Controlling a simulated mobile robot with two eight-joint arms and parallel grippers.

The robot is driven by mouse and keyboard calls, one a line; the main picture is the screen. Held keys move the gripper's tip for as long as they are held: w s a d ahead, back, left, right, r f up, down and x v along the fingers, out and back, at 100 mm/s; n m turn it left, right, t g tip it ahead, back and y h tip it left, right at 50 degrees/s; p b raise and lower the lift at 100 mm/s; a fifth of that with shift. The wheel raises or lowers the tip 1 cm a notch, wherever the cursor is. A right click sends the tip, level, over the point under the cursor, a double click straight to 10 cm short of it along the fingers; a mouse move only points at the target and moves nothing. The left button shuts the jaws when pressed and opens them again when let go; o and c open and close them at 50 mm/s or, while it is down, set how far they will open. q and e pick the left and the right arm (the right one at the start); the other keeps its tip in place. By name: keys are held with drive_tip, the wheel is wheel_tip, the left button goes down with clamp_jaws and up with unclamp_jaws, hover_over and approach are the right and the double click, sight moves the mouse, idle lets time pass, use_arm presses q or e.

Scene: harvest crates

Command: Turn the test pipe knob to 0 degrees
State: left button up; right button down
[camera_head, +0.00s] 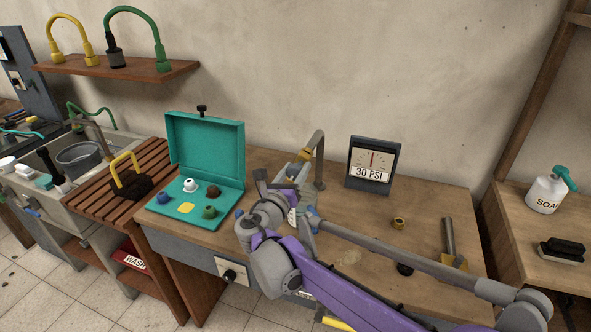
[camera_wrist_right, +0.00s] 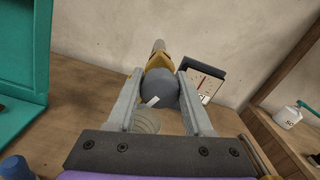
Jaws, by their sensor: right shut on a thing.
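The test pipe (camera_head: 319,160) is a grey bent pipe with a yellow collar, standing at the back of the workbench. In the right wrist view, a round grey knob (camera_wrist_right: 164,90) with a white mark sits just in front of the yellow collar (camera_wrist_right: 158,62). My right gripper (camera_head: 299,170) is at the pipe. In the right wrist view, its two fingers (camera_wrist_right: 160,95) are on either side of the knob, shut on it. The white mark slants up to the right there. In the head view, my gripper and arm mostly hide the knob. My left gripper is not in view.
A gauge reading 30 PSI (camera_head: 373,173) stands right of the pipe, its needle about upright. An open teal case (camera_head: 206,150) with coloured knobs is to the left.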

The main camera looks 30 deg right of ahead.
drive_tip(key=shift+m+p, duration=0.6)
drive_tip(key=shift+m, duration=1.6)
drive_tip(key=shift+m+p, duration=0.5)
drive_tip(key=shift+m, duration=1.4)
drive_tip(key=shift+m+p, duration=0.5)
drive_tip(key=shift+m, duration=1.4)
drive_tip(key=shift+s+m+p, duration=0.1)
drive_tip(key=shift+m+p, duration=0.35)
drive_tip(key=shift+m, duration=1.45)
drive_tip(key=shift+f+m+p, duration=0.1)
drive_tip(key=shift+m+p, duration=0.5)
drive_tip(key=shift+m, duration=1.5)
drive_tip(key=shift+m+p, duration=0.55)
drive_tip(key=shift+m, duration=1.35)
drive_tip(key=shift+m+p, duration=0.55)
drive_tip(key=shift+m, duration=1.35)
use_arm(q)
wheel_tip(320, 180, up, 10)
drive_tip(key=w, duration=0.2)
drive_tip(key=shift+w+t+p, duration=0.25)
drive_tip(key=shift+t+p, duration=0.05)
drive_tip(key=shift+p, duration=0.15)
use_arm(e)
drive_tip(key=shift+f+m, duration=0.1)
drive_tip(key=shift+m, duration=1.4)
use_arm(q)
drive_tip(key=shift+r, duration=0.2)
use_arm(e)
drive_tip(key=shift+m, duration=0.4)
